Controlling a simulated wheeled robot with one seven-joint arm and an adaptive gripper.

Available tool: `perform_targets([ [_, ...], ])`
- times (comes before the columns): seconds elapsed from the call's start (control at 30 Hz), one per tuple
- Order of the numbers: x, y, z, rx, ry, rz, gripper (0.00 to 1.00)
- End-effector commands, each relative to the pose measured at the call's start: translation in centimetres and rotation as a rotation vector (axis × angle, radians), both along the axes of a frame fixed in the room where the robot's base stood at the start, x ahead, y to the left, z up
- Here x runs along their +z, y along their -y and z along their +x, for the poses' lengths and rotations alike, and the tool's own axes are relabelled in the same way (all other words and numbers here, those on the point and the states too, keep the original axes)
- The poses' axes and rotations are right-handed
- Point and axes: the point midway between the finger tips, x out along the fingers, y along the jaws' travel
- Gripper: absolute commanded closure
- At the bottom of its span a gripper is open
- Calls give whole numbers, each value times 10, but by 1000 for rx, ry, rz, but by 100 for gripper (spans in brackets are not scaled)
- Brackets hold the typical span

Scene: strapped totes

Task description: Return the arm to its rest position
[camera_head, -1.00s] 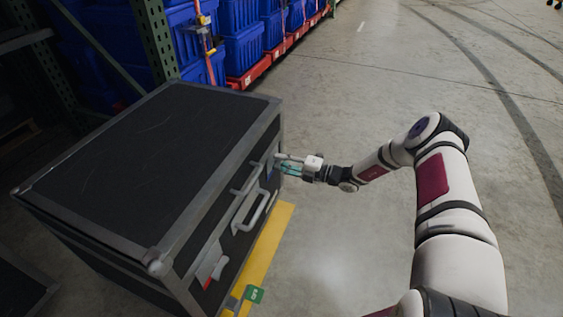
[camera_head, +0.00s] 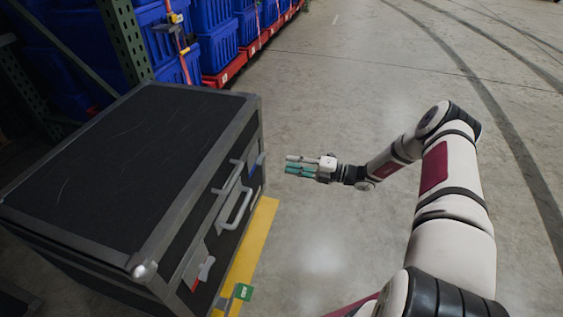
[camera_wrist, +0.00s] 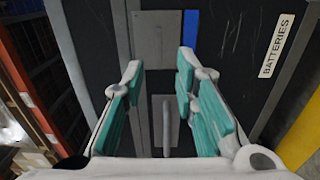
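My gripper (camera_head: 290,165) is at the end of my outstretched arm, over the floor to the right of a black case with grey metal edges (camera_head: 130,165). A gap of bare floor shows between the fingertips and the case. In the wrist view my gripper (camera_wrist: 160,85) has its teal-padded fingers spread apart with nothing between them. The case front (camera_wrist: 225,50) with a grey handle (camera_wrist: 166,125) shows beyond the fingers. The case also has a grey handle in the head view (camera_head: 236,208).
Blue totes (camera_head: 218,45) stand on red bases (camera_head: 222,75) at the back left, beside a green rack post (camera_head: 124,40). A yellow floor stripe (camera_head: 254,240) runs along the case. A "BATTERIES" label (camera_wrist: 277,46) is on the case. The floor to the right is open.

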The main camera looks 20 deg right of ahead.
Motion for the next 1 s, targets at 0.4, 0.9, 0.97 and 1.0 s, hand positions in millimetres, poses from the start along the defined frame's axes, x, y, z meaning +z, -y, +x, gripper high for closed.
perform_targets([
  [0.4,0,7,-5,0,-1,1,73],
  [0.9,58,-23,-13,189,168,-199,73],
  [0.97,79,-34,-19,264,237,-273,73],
  [1.0,93,-42,-25,316,286,-321,73],
])
